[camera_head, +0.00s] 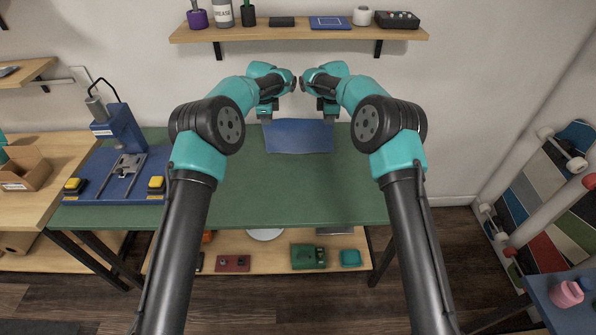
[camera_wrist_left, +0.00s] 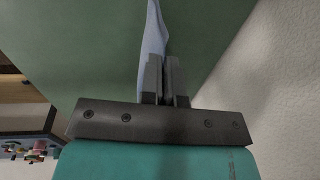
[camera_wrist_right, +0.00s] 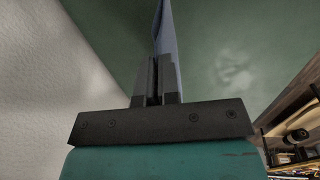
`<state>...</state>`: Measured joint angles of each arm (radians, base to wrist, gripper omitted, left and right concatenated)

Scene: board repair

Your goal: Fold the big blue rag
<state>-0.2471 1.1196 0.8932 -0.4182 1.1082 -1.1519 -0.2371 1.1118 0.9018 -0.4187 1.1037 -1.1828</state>
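The big blue rag (camera_head: 298,137) hangs stretched between my two grippers over the far part of the green table. Its upper edge runs between the grippers and its lower part slopes toward the front. My left gripper (camera_head: 267,115) is shut on the rag's upper left corner; in the left wrist view the rag (camera_wrist_left: 154,32) comes out from between the fingers (camera_wrist_left: 163,82). My right gripper (camera_head: 329,114) is shut on the upper right corner; the rag (camera_wrist_right: 165,35) shows edge-on at the fingers in the right wrist view. I cannot tell whether its lower edge touches the table.
The green table (camera_head: 290,195) is clear in front of the rag. A blue press (camera_head: 122,130) stands on its left side. A wall shelf (camera_head: 300,33) with bottles and small items hangs above the back. A board rack (camera_head: 545,190) stands at the right.

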